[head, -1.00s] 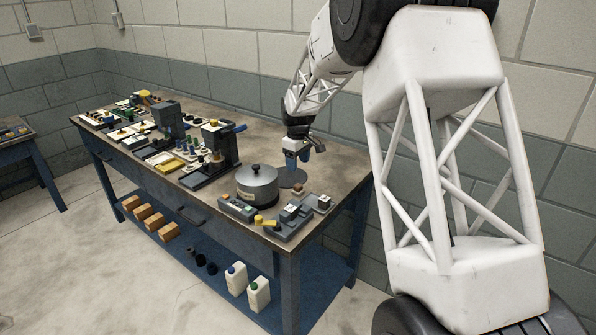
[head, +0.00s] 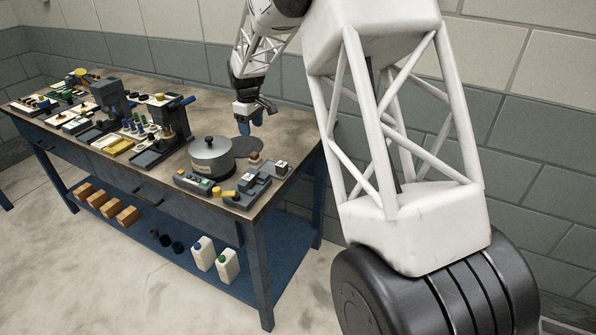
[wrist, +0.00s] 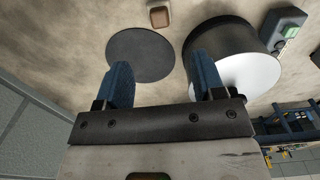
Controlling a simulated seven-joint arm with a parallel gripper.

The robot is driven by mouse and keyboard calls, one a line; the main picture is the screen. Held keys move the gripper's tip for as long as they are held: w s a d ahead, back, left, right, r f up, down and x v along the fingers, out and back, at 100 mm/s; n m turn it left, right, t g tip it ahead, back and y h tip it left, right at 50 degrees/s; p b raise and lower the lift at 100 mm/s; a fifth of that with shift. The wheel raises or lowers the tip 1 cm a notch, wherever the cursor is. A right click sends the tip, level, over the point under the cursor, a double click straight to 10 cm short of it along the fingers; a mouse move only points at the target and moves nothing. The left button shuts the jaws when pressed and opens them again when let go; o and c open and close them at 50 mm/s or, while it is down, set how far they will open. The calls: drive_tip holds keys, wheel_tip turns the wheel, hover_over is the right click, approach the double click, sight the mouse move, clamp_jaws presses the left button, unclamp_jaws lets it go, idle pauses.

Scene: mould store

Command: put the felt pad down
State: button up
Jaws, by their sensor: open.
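The felt pad (head: 247,147) is a thin dark grey disc lying flat on the bench top, behind and right of the lidded grey pot. It shows whole in the wrist view (wrist: 140,55), where nothing is on it. My gripper (head: 250,120) is above the bench near the pad, with a gap below its fingers. In the wrist view, its two blue fingers (wrist: 163,78) stand wide apart with nothing between them. The left finger's tip overlaps the pad's lower edge in that picture.
The lidded pot (head: 211,160) stands close to the pad; its side is near my right finger in the wrist view. A small brown-topped block (wrist: 160,15) and grey control boxes (head: 243,190) are nearby. Presses and trays fill the bench's left part. The bench behind the pad is clear.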

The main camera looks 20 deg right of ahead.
drive_tip(key=s+d+r+m, duration=0.15)
drive_tip(key=s+r, duration=0.35)
drive_tip(key=s, duration=0.5)
drive_tip(key=s+d+r+m+t, duration=0.15)
drive_tip(key=s+r, duration=0.25)
drive_tip(key=s, duration=0.5)
drive_tip(key=s+r+m, duration=0.2)
drive_tip(key=s+r, duration=0.3)
drive_tip(key=s, duration=0.5)
drive_tip(key=s+d+f+m, duration=0.1)
drive_tip(key=s+m, duration=0.1)
drive_tip(key=s, duration=1.1)
drive_tip(key=s+f+m+t, duration=0.1)
drive_tip(key=s+f+m, duration=0.1)
drive_tip(key=s, duration=1.1)
drive_tip(key=shift+s+d+f, duration=0.15)
drive_tip(key=shift+s+d, duration=0.2)
drive_tip(key=shift+o, duration=0.5)
drive_tip(key=shift+w, duration=0.15)
